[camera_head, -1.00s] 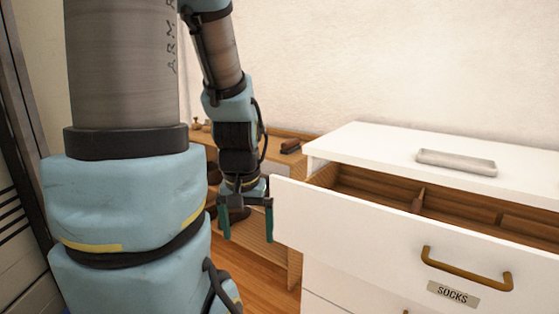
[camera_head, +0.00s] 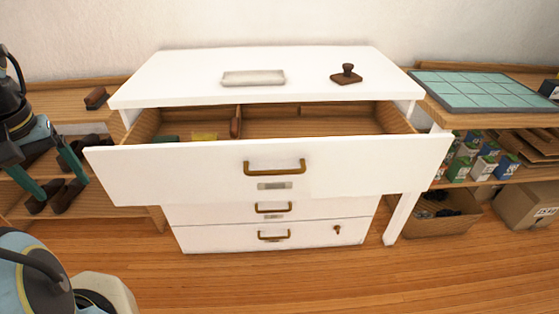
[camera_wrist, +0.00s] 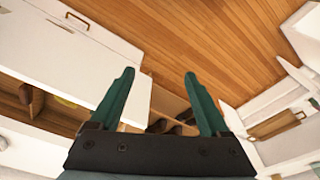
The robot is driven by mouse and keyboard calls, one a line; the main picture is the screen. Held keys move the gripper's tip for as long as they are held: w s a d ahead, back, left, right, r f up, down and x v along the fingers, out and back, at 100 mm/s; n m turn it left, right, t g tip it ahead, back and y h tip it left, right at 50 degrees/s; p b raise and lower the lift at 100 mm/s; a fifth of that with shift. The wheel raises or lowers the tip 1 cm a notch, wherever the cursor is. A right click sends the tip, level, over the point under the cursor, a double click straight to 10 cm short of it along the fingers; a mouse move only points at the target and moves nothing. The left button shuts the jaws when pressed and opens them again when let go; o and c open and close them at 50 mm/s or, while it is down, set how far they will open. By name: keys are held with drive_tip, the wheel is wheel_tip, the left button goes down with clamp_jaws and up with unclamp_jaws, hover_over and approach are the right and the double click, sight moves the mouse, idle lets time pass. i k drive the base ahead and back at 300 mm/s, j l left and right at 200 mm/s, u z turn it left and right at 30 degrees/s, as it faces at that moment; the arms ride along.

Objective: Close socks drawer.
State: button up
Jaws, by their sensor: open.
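The top drawer (camera_head: 360,168) of a white dresser (camera_head: 160,85) is pulled out, with its white front well forward of the body. It has a brass handle (camera_head: 274,168) and a small label plate (camera_head: 275,186), too small to read now. Inside are wooden dividers, a yellow item (camera_head: 204,136) and a green item (camera_head: 165,139). My gripper (camera_head: 46,168) is left of the drawer, apart from its front. In the wrist view my gripper (camera_wrist: 159,75) is open and empty, with a white drawer front (camera_wrist: 70,50) to its left.
Two shut drawers (camera_head: 190,238) are below. A tray (camera_head: 253,77) and a stamp-like object (camera_head: 347,75) sit on the dresser top. A shelf with boxes (camera_head: 485,165) stands right and a wooden shelf (camera_head: 110,205) left. The wooden floor (camera_head: 300,280) in front is clear.

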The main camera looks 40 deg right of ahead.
sight(296, 150)
drive_tip(key=z, duration=2.05)
drive_tip(key=i+j+u, duration=0.15)
drive_tip(key=j+u, duration=0.15)
drive_tip(key=i+j+u, duration=0.15)
drive_tip(key=u, duration=0.2)
drive_tip(key=j, duration=0.1)
